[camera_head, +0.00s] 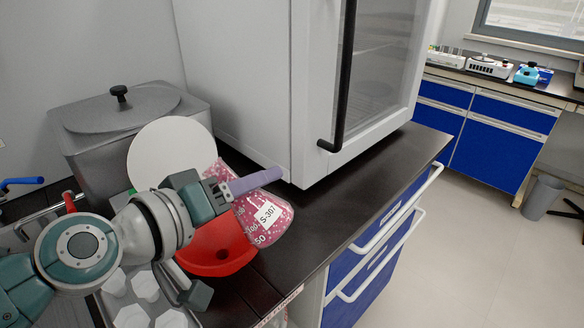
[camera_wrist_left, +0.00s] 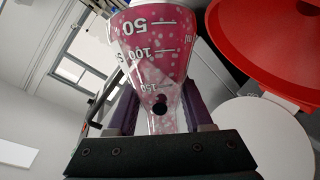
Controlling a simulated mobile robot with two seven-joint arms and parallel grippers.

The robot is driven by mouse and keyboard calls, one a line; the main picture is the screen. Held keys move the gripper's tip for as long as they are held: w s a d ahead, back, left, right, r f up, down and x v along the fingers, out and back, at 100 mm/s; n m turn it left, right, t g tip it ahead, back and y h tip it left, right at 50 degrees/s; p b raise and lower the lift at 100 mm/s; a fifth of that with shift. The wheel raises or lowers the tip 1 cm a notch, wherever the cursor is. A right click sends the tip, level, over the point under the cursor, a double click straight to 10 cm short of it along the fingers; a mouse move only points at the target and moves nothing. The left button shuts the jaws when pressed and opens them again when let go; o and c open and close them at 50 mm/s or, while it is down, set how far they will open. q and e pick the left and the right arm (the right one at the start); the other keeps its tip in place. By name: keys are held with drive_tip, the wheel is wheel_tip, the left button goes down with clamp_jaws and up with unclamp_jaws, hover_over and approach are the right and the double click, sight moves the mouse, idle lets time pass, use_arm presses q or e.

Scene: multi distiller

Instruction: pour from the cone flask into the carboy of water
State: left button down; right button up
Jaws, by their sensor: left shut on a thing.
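The cone flask (camera_head: 268,218) holds pink, speckled contents and bears a white "S-307" label. Its wide base points to the lower right in the head view, so it looks tilted. My left gripper (camera_head: 250,184) is shut on the flask's narrow neck. The left wrist view shows the flask (camera_wrist_left: 155,45) between the two purple fingers (camera_wrist_left: 160,105). The flask is beside and partly over a red funnel (camera_head: 215,255) in the head view. The carboy of water cannot be clearly made out. My right gripper is not in view.
A grey lidded tank (camera_head: 125,115) and a white round disc (camera_head: 165,150) stand behind my left arm. A large white cabinet (camera_head: 240,80) stands at the back. White cups (camera_head: 145,285) are at lower left. The dark benchtop (camera_head: 350,200) is clear toward the right.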

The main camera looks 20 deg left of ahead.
use_arm(q)
drive_tip(key=shift+d+f+n+t+h+b, duration=0.15)
drive_tip(key=shift+f+n+t+h+b, duration=0.2)
drive_tip(key=shift+n+b, duration=0.75)
drive_tip(key=shift+d+f+n+t+h+b, duration=0.15)
drive_tip(key=shift+f+n+h+b, duration=0.25)
drive_tip(key=shift+b, duration=1.4)
drive_tip(key=shift+a+f+n+t+h+b, duration=0.1)
drive_tip(key=shift+f+n+t+h+b, duration=0.15)
drive_tip(key=shift+n+b, duration=0.6)
drive_tip(key=shift+f+n+t+h+b, duration=0.15)
drive_tip(key=shift+f+n+b, duration=0.25)
drive_tip(key=shift+b, duration=0.75)
drive_tip(key=shift+a+r+n+t+b, duration=0.1)
drive_tip(key=shift+r+n+t+b, duration=0.5)
drive_tip(key=shift+n+b, duration=0.3)
idle(2.2)
